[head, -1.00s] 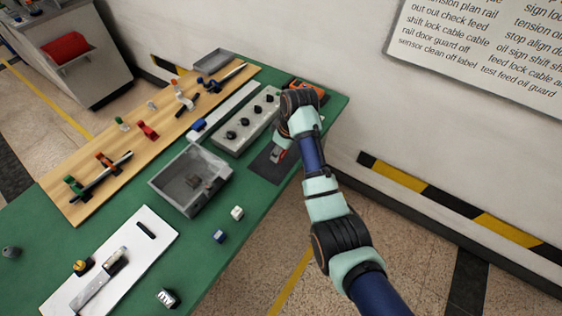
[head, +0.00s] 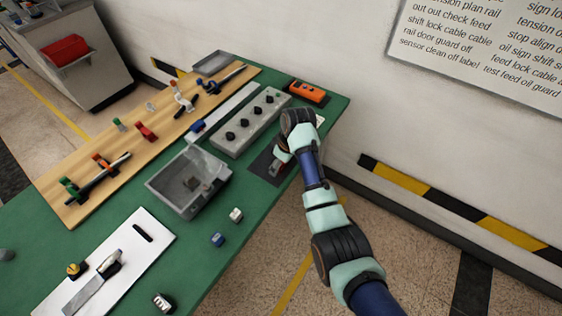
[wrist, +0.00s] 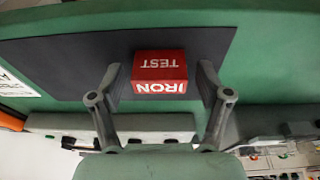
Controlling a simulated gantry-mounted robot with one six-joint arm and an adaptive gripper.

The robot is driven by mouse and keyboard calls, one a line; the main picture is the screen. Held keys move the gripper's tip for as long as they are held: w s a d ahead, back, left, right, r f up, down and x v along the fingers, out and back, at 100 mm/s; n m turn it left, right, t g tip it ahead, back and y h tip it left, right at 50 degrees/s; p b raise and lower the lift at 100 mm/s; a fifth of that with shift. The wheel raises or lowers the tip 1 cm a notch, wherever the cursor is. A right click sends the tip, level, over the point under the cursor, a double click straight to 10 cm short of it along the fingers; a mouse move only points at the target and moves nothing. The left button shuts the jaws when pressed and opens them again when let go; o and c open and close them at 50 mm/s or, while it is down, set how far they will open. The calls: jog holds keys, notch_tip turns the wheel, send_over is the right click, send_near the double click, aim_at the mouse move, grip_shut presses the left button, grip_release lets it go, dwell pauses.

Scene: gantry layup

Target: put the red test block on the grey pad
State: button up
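The red test block (wrist: 160,66), with white lettering "TEST" and "IRON", is over the dark grey pad (wrist: 75,62) in the wrist view and appears to rest on it. My gripper (wrist: 160,80) has a finger on each side of the block, with a visible gap on both sides, so it is open around the block. In the head view, my gripper (head: 279,163) is low over the grey pad (head: 258,166) near the table's right edge. The block is mostly hidden there.
A grey control box (head: 250,122) with black knobs stands left of the pad. An orange box (head: 306,91) is behind. A grey open bin (head: 160,187) and two small cubes, one white (head: 236,215) and one blue (head: 217,240), are nearer the front.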

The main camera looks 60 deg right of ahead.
jog(key=d+p+v, duration=0.1)
jog(key=p+v, duration=0.3)
jog(key=v, duration=0.8)
jog(key=shift+a+r, duration=0.25)
jog(key=shift+a, duration=0.25)
jog(key=w+a+n+t+h, duration=0.1)
jog(key=w+a+t, duration=0.1)
jog(key=w+a, duration=0.6)
jog(key=w+a+t+h, duration=0.1)
jog(key=w+a+t, duration=0.15)
jog(key=a, duration=0.95)
jog(key=s+a+r+t+y, duration=0.1)
jog(key=a+r, duration=0.2)
jog(key=a, duration=0.5)
jog(key=s+a+r+t+y, duration=0.1)
jog(key=s+a+r+t, duration=0.1)
jog(key=a, duration=0.6)
jog(key=s+a+r+t, duration=0.2)
jog(key=a+r, duration=0.2)
jog(key=a, duration=0.5)
jog(key=shift+r+n+y, duration=0.2)
jog(key=shift+n+y, duration=0.2)
